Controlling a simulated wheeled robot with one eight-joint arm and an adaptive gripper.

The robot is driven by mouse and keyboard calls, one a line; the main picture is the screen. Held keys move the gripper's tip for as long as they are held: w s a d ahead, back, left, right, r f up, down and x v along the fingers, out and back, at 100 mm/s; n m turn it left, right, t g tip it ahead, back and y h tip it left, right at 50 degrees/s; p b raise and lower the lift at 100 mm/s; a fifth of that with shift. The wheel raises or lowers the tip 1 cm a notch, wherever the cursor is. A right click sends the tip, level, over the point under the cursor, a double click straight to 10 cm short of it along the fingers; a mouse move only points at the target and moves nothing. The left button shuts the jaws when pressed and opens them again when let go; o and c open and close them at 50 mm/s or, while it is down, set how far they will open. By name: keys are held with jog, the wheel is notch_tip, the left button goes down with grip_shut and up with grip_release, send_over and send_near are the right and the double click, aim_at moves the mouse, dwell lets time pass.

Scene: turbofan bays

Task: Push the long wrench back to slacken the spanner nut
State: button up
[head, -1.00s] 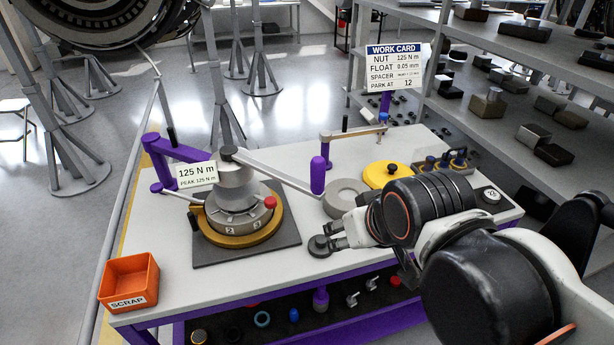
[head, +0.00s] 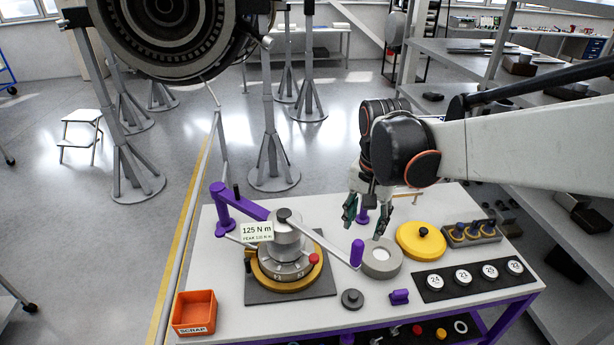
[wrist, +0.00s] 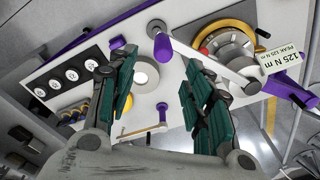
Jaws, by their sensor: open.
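The long wrench (head: 323,240) is a grey bar running from the top of the spanner nut stack to an upright purple handle (head: 357,254) at its right end. The spanner nut (head: 285,268) is a grey ring with numbers and a red knob, on a gold ring and dark plate. A tag on the stack reads 125 N m. My gripper (head: 366,222) is open and empty, fingers pointing down, above the bench behind the purple handle. In the wrist view the handle (wrist: 163,46) shows just beyond the gap between my green-padded fingers (wrist: 156,78).
A grey ring (head: 382,258), yellow disc (head: 420,241) and block of plugs (head: 471,233) lie to the right. A numbered dark strip (head: 473,279), a grey knob (head: 352,299) and a small purple piece (head: 399,297) are in front. An orange scrap bin (head: 194,312) stands front left.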

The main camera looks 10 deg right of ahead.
aim_at(357, 252)
jog(key=shift+m+g, duration=0.5)
jog(key=f, duration=0.4)
jog(key=w+f, duration=0.1)
jog(key=f, duration=0.3)
jog(key=f+p, duration=0.1)
jog(key=f, duration=0.3)
jog(key=shift+w+f, duration=0.2)
jog(key=shift+f, duration=0.2)
jog(key=shift+c, duration=0.2)
